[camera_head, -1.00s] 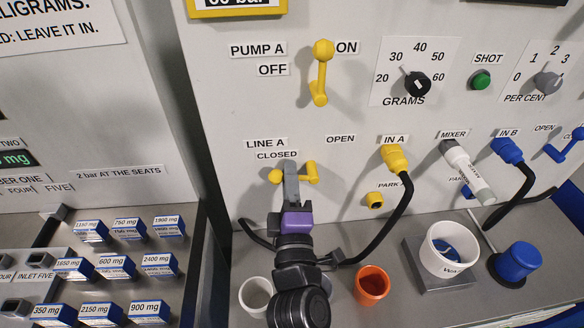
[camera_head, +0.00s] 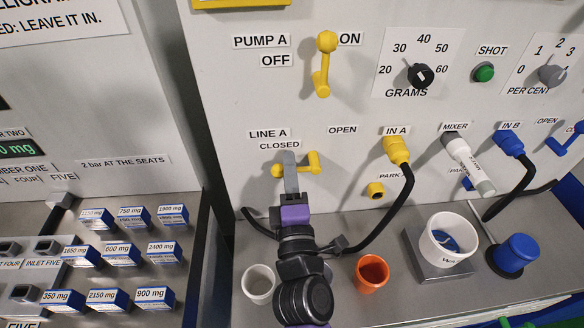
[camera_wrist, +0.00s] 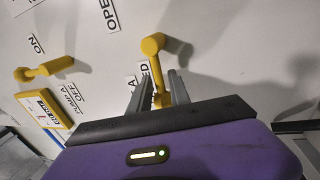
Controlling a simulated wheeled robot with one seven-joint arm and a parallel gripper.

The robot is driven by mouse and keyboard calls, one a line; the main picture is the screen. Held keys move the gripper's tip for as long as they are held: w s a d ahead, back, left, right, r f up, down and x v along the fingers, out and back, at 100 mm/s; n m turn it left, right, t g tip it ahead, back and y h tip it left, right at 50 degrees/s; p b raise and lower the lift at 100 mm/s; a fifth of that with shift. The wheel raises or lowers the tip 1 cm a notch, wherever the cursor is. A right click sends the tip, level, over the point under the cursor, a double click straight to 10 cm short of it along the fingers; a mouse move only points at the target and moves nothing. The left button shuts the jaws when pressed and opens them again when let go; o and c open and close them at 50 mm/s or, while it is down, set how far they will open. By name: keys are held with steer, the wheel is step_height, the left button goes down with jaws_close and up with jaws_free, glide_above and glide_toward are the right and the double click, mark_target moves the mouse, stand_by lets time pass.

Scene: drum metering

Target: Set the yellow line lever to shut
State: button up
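The yellow line lever (camera_head: 313,163) is on the panel just below the LINE A and CLOSED labels. It lies roughly level, with one end on each side of my fingers. My gripper (camera_head: 289,168) is in front of its middle and hides part of the stem. In the wrist view, the lever (camera_wrist: 152,44) has one end beyond the fingertips, toward the OPEN label. Its other end shows between the two grey fingers (camera_wrist: 159,82). The fingers stand apart on either side of it, with a gap visible. Contact with the lever cannot be made out.
The yellow pump lever (camera_head: 322,75) is above, with its knob up near ON. The yellow IN A plug (camera_head: 397,150) and its black hose (camera_head: 404,196) are to the right. A white cup (camera_head: 258,284) and an orange cup (camera_head: 372,272) stand on the bench below.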

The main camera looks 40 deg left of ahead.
steer(key=shift+s+a+f, duration=0.1)
steer(key=shift+s+a, duration=0.05)
steer(key=shift+s+d+f, duration=0.1)
steer(key=shift+d, duration=0.15)
steer(key=p+v, duration=0.2)
steer(key=v, duration=0.5)
steer(key=shift+s, duration=0.2)
steer(key=shift+d, duration=0.1)
